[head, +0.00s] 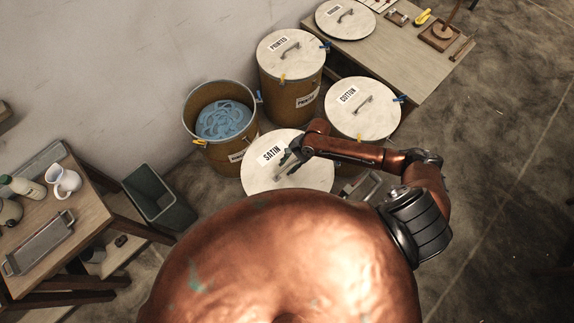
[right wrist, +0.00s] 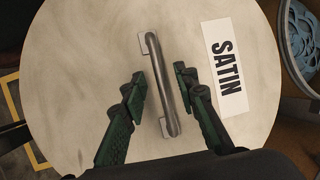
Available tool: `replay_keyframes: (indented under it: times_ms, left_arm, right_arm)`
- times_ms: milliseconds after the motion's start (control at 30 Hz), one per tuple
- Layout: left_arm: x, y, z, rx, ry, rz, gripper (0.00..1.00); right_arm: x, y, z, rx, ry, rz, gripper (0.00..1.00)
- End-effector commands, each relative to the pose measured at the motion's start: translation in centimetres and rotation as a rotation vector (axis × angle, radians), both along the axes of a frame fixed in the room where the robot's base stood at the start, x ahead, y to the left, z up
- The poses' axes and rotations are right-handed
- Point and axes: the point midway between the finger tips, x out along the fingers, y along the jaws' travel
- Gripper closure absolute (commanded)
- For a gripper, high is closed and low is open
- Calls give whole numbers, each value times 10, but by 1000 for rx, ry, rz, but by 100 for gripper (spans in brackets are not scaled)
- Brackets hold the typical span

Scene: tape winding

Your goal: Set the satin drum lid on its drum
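The pale round satin lid (head: 262,180), labelled SATIN, lies in front of the open drum in the head view. What supports it is hidden. In the right wrist view the lid (right wrist: 85,60) fills most of the picture, with a grey bar handle (right wrist: 168,85) across its middle. My right gripper (head: 287,160) is over the lid. In the wrist view its green fingers (right wrist: 161,80) are apart, one on each side of the handle, with gaps showing. The open brown drum (head: 222,158) has blue material inside and a partly hidden label. My left gripper is not in view.
Lidded drums marked PRINTED (head: 290,97) and COTTON (head: 362,108) stand behind and right. A workbench (head: 420,65) with another lid is at the back right.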

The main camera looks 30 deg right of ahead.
Motion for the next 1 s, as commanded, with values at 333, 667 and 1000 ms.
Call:
replay_keyframes:
  times_ms: [333,667,1000]
  left_arm:
    - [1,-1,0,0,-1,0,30]
    - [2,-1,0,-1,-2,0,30]
    - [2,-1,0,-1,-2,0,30]
  right_arm:
    - [-2,-22,47,-1,-5,1,72]
    - [-6,-45,99,1,-5,0,72]
    - [-7,-50,110,2,-4,0,72]
